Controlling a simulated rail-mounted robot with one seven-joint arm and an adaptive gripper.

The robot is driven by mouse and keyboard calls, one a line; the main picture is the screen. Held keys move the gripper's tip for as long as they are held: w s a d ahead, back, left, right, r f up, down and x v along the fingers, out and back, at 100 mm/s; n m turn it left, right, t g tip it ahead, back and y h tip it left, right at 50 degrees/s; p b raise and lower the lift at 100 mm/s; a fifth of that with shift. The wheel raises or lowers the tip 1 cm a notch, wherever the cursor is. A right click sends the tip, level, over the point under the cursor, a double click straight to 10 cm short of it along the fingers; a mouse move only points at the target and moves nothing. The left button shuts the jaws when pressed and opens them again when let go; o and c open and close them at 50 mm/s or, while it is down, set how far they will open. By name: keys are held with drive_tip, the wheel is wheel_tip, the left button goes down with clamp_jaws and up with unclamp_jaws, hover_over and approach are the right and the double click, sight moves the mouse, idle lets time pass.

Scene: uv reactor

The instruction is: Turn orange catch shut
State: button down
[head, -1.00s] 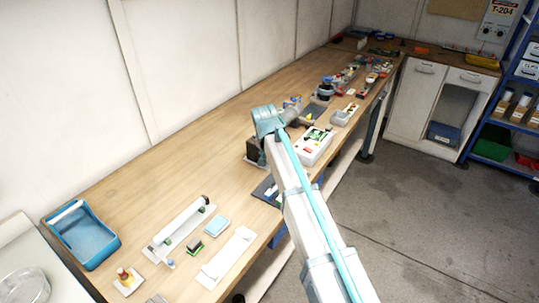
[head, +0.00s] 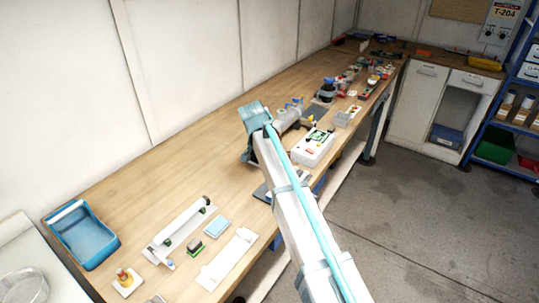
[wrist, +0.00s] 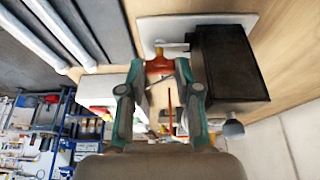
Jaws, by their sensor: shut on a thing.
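The orange catch (wrist: 158,66) shows in the wrist view, between the tips of my gripper (wrist: 160,78). My gripper's two teal fingers stand on either side of it and are shut on it. A black box (wrist: 232,65) stands just right of the fingers, with a pale plate (wrist: 165,27) beside it. Part of the catch is hidden by the fingertips. In the head view my arm covers most of the black box, and the catch cannot be made out there.
A white device with a green panel (head: 316,146) stands right of my arm on the wooden bench (head: 150,190). A blue tray (head: 84,236), a white tube stand (head: 181,232) and small blocks lie at the near left. The bench strip along the wall is mostly clear.

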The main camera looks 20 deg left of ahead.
drive_tip(key=c, duration=0.8)
unclamp_jaws()
